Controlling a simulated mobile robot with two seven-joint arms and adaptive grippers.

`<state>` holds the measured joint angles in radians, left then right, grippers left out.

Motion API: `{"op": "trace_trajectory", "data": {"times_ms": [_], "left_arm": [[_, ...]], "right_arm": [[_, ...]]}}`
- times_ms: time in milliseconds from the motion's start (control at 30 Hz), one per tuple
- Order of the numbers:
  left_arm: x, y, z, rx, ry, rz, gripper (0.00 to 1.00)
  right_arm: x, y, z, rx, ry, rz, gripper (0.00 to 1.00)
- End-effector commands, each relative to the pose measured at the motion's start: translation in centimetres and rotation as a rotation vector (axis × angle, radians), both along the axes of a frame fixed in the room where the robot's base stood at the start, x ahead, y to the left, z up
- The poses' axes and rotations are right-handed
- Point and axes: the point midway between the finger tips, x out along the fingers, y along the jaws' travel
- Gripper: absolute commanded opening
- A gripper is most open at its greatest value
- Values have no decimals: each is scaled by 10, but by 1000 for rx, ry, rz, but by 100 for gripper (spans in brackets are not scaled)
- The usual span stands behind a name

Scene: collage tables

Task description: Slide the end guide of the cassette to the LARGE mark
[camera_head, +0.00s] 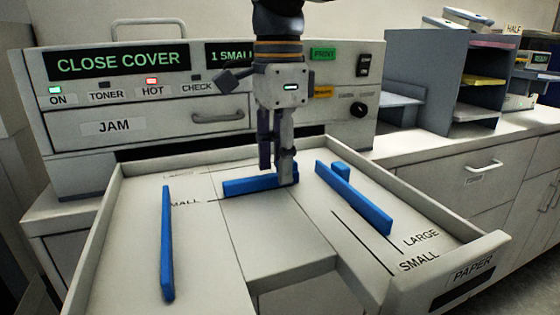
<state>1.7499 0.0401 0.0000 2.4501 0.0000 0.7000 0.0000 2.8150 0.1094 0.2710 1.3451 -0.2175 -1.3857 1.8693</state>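The cassette (112,212) is a pale open tray pulled out of the machine. A low blue end guide (248,187) crosses its middle, its front face near a line marked SMALL (186,203), partly hidden by the left blue guide. Farther back on that side is a faint mark too small to read. My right gripper (284,172) points down at the right end of the end guide, its fingertips at or just behind it. I cannot tell whether the fingers are closed on it. My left gripper is not in view.
A blue side guide (167,245) stands at the left and another (358,200) at the right, close to my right gripper. LARGE (421,240) and SMALL (419,262) marks lie beside the right one. The machine's front (80,150) rises behind the cassette. A counter with shelves (425,75) is at right.

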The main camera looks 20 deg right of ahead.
Motion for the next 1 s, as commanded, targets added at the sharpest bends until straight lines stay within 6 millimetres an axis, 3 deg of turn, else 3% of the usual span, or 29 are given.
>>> {"op": "trace_trajectory", "data": {"times_ms": [333,500,700,1000], "left_arm": [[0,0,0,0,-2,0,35],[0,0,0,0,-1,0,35],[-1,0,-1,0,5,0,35],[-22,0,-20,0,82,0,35]], "right_arm": [[0,0,-9,1,0,0,35],[0,0,-9,1,0,0,0],[4,0,-10,0,1,-2,0],[49,0,-13,-1,3,-2,0]]}}
